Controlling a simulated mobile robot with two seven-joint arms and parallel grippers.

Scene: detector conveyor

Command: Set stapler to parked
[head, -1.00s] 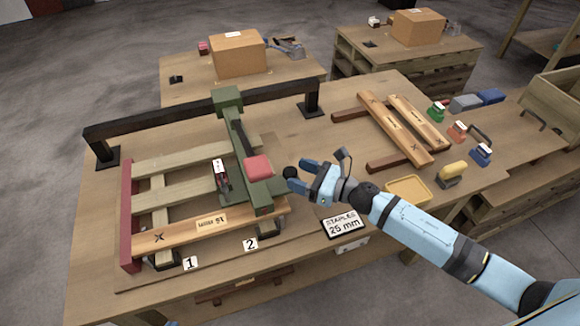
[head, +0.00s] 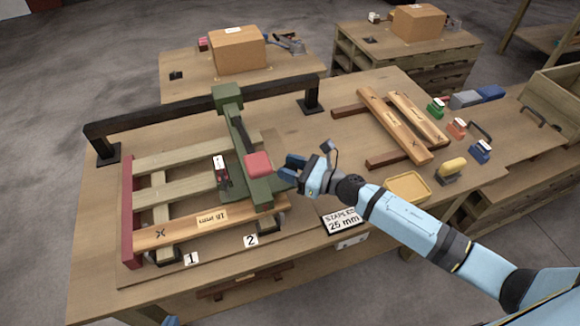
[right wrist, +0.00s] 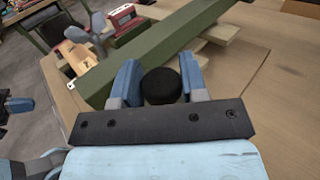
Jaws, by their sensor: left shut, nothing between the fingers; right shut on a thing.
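The stapler is a green beam (head: 242,135) running from a green block on the black rail to the front of the pallet.
A wooden pallet (head: 150,210) with a dark red end board lies under the beam. The black rail (head: 170,118) runs behind it. Cards 1 and 2 lie at the front. To the right are a staples sign (head: 342,221), a yellow tray (head: 408,186), loose planks and small coloured staplers.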

